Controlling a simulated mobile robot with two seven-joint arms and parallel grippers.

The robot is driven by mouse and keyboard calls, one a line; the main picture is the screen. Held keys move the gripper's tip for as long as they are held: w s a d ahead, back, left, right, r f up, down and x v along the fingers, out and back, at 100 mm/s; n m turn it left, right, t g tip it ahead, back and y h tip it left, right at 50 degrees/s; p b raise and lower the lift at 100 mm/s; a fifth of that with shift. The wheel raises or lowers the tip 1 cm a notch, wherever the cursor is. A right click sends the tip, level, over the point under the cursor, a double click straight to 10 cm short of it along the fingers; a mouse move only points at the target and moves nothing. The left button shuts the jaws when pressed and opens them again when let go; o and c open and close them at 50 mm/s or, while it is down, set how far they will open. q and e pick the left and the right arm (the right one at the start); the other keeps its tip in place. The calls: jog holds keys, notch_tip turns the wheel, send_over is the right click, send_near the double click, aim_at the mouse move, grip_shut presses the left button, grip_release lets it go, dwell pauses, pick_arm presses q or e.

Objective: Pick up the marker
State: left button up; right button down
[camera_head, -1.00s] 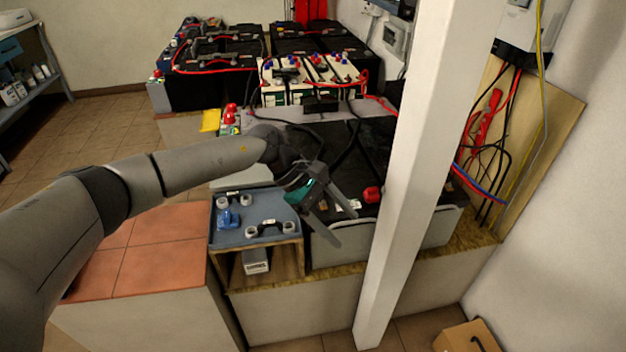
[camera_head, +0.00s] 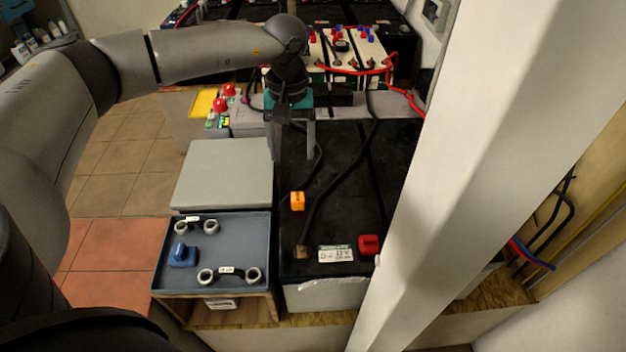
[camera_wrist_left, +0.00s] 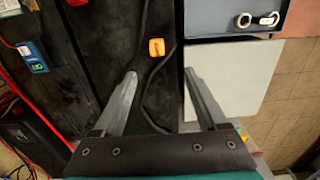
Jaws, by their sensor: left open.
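My left gripper (camera_head: 292,152) is open and points down above the far part of the black battery (camera_head: 345,185). Its two grey fingers (camera_wrist_left: 160,78) also show in the wrist view, apart, with nothing between them but the black top and a black cable (camera_wrist_left: 158,72). My right gripper is not in view.
A white post (camera_head: 470,150) stands close on the right. Left of the battery are a plain grey lid (camera_head: 222,175) and a blue-topped box (camera_head: 226,245). Red and black cables run behind. Tiled floor (camera_head: 118,165) is free at left.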

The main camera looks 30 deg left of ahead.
pick_arm(q)
jog(key=b, duration=0.2)
send_over(297, 198)
jog(key=f, duration=0.6)
jog(key=shift+a, duration=0.3)
jog(key=shift+f, duration=1.75)
jog(key=shift+d+f+b, duration=0.1)
jog(key=shift+f+b, duration=0.25)
jog(key=shift+f, duration=0.1)
jog(key=f, duration=0.1)
jog(key=f+b, duration=0.1)
jog(key=f, duration=0.1)
jog(key=shift+d+f, duration=0.25)
jog(key=shift+f+b, duration=0.35)
jog(key=shift+f, duration=0.3)
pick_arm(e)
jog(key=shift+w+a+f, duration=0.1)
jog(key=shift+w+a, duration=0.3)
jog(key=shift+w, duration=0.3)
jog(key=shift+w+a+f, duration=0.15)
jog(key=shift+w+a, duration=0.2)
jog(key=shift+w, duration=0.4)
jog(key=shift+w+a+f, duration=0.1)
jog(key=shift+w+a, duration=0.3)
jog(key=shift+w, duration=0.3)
pick_arm(q)
jog(key=shift+c, duration=0.2)
grip_shut()
